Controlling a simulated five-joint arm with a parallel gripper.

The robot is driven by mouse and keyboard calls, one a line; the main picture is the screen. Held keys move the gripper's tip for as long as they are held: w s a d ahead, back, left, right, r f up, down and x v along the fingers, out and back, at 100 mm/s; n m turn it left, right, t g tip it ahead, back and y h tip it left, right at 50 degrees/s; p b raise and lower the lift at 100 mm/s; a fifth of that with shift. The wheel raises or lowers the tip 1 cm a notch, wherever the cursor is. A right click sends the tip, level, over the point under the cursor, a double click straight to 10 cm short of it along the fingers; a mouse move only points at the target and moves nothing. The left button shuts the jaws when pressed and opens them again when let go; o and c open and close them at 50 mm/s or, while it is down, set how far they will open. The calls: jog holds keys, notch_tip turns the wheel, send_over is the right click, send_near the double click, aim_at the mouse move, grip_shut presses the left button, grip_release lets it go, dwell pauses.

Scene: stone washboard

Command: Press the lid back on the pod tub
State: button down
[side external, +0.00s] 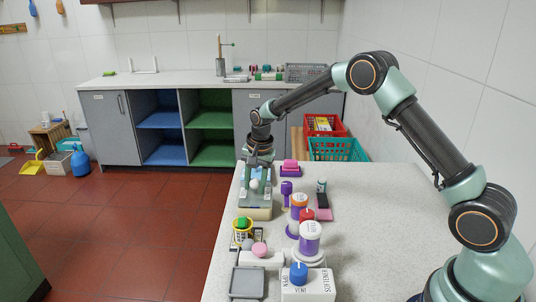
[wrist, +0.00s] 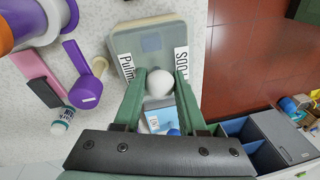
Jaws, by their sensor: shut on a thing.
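My gripper (wrist: 160,80) reaches down at the far left edge of the stone counter; in the side view (side external: 257,182) it stands over a pale tub (side external: 258,213). Its green fingers are shut on a round white knob (wrist: 159,82). In the wrist view, a grey-green see-through lid-like panel with a pale rim (wrist: 150,40) lies just beyond the knob, with printed labels on both sides. A blue-and-white printed surface (wrist: 160,117) shows between the fingers. I cannot tell whether the lid is seated on the tub or apart from it.
The counter's right side is clear.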

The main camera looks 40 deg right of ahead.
dwell(0.4)
grip_release()
dwell(0.4)
jog(key=shift+r, duration=3.5)
